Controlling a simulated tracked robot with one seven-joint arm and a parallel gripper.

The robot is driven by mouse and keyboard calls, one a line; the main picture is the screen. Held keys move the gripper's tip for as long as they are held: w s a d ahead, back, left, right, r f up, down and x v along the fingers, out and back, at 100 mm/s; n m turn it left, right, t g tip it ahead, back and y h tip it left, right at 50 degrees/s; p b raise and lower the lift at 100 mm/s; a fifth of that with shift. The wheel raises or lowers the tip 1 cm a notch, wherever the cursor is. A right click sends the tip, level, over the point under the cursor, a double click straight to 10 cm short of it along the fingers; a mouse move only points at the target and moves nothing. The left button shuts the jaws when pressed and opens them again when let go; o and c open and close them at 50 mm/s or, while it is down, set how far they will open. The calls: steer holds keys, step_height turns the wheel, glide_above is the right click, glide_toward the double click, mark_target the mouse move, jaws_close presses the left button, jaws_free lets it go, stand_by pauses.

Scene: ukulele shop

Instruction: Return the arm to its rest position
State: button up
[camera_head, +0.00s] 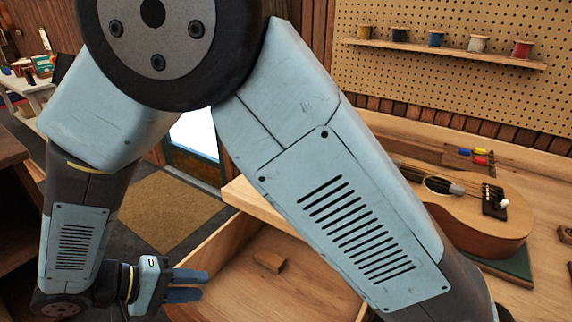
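My arm crosses most of the view, its pale blue links folding from the top centre down to the left and down to the right. My gripper (203,284) is at the lower left, pointing right. Its two blue fingers are apart with a gap between them, and nothing shows between them. It appears just left of or over the left side of an open wooden drawer (222,243); its exact height there I cannot tell.
A small wooden block (269,261) lies in the drawer. A ukulele (478,222) lies on a green mat (515,266) on the workbench, partly hidden by my arm. A pegboard (470,85) with a spool shelf (455,52) stands behind. A tan floor mat (165,212) lies left.

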steer(key=w+d+r+m+g+y, duration=0.2)
steer(key=w+d+r+g+y, duration=0.1)
steer(key=w+d+r, duration=0.65)
steer(key=w+d+r+m+g+y, duration=0.2)
steer(key=w+d+r, duration=0.4)
steer(key=d, duration=0.6)
steer(key=s+d+r+m+t+y, duration=0.1)
steer(key=s+d+r, duration=0.1)
steer(key=d, duration=0.5)
steer(key=s+d+r+m+t+y, duration=0.1)
steer(key=d+r, duration=0.3)
steer(key=d, duration=0.4)
steer(key=s+d+r+m+t+y, duration=0.2)
steer(key=s+d+r+t, duration=0.1)
steer(key=d, duration=0.4)
steer(key=shift+s+d+r+y, duration=0.3)
steer(key=shift+s+r, duration=0.05)
steer(key=shift+s, duration=0.2)
